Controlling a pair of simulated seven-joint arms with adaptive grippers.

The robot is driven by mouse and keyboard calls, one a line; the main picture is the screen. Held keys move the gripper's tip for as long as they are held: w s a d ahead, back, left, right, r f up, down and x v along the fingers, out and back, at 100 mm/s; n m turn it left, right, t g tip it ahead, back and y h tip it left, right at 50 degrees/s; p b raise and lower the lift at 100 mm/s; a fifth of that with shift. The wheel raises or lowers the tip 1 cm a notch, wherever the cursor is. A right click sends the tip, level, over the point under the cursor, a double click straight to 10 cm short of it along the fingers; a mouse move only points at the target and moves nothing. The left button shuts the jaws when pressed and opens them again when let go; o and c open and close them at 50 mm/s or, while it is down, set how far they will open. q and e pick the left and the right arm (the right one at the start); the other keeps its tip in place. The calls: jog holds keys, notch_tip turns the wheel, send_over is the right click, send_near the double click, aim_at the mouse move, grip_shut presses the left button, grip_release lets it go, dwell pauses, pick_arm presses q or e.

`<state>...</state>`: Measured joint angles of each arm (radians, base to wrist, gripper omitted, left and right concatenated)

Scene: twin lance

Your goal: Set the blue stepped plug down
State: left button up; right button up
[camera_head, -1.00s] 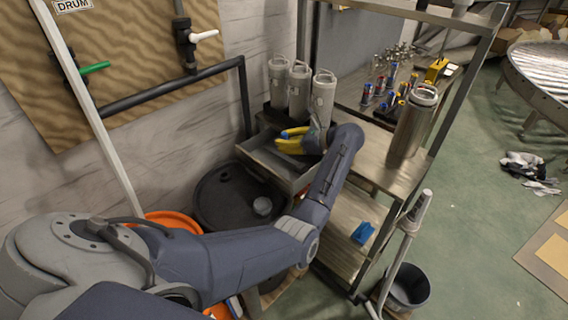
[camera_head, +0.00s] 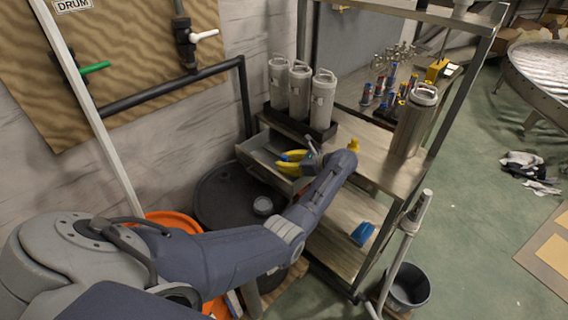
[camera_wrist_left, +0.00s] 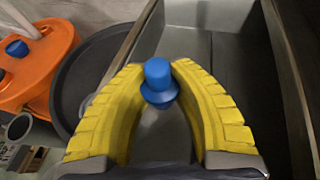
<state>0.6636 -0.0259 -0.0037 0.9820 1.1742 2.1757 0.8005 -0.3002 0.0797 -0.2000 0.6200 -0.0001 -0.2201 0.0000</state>
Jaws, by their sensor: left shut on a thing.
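The blue stepped plug (camera_wrist_left: 158,84) is upright between the yellow fingertips of my left gripper (camera_wrist_left: 158,82) in the left wrist view, a narrow top over a wider collar. My left gripper is shut on it. In the head view, the left gripper (camera_head: 291,160) is over the grey metal tray (camera_head: 256,150) at the rack's left side, and only a bit of blue shows there. The tray floor (camera_wrist_left: 230,75) lies below the fingers in the wrist view. I cannot tell whether the plug touches it. My right gripper is not in view.
Three grey canisters (camera_head: 300,90) stand behind the tray, and a larger metal canister (camera_head: 412,122) stands on the shelf to the right. The tray floor looks clear.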

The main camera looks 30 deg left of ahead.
pick_arm(q)
jog(key=shift+f, duration=0.6)
jog(key=o, duration=0.9)
jog(key=shift+f, duration=0.1)
jog(key=shift+o, duration=0.2)
jog(key=shift+s, duration=0.1)
